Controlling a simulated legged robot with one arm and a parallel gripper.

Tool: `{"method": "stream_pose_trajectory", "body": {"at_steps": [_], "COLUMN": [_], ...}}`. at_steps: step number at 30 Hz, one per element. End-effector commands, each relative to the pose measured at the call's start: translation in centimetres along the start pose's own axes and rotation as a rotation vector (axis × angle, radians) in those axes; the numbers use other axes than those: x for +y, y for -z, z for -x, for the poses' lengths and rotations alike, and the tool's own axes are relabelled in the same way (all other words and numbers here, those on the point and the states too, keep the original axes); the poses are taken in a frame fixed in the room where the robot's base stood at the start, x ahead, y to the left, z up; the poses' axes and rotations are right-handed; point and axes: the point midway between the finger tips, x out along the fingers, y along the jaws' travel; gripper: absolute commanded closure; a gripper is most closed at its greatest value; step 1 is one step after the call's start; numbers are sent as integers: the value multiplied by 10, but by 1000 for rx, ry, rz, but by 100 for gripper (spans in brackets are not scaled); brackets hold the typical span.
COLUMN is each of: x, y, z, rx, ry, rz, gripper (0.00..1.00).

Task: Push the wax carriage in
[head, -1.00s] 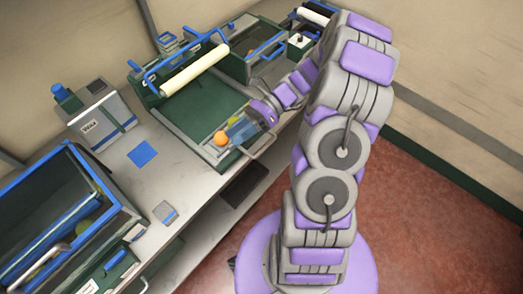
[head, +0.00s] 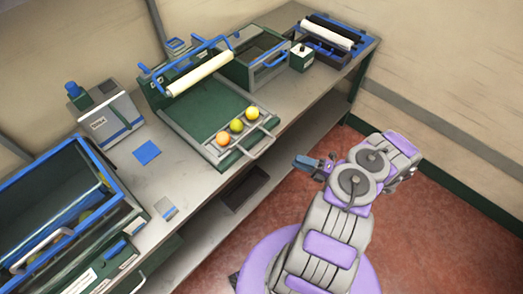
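A grey box with a label that seems to read "WAX" (head: 107,119) stands on the bench at the left, with a blue-capped bottle on it. I cannot tell whether the wax carriage is part of it or of the green tray unit. That green tray (head: 197,107) has a raised blue frame with a white roller at its back and a bar handle (head: 255,146) at its front. An orange, a green-yellow and a yellow fruit lie in a row along its front. My gripper (head: 306,163) is clear of the bench, over the floor, touching nothing. Its fingers are too small to judge.
A blue-framed glass bin (head: 70,190) holding fruit stands at the near left. A blue square (head: 147,152) and a small grey block (head: 166,208) lie on the bench. A green bin (head: 262,62) and a second roller unit (head: 325,35) stand at the far end.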

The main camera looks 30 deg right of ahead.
Motion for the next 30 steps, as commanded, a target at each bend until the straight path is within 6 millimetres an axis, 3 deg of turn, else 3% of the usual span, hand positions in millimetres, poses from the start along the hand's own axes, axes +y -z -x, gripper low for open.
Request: {"method": "stream_pose_trajectory", "body": {"at_steps": [4,8,30], "x": [-8,-7,-8], "y": [1,0,-2], "z": [8,-2,-139], "rx": [-32,-31,-28], "ry": [0,-2,-1], "rz": [-30,-30,-31], "gripper": [60,60,60]}}
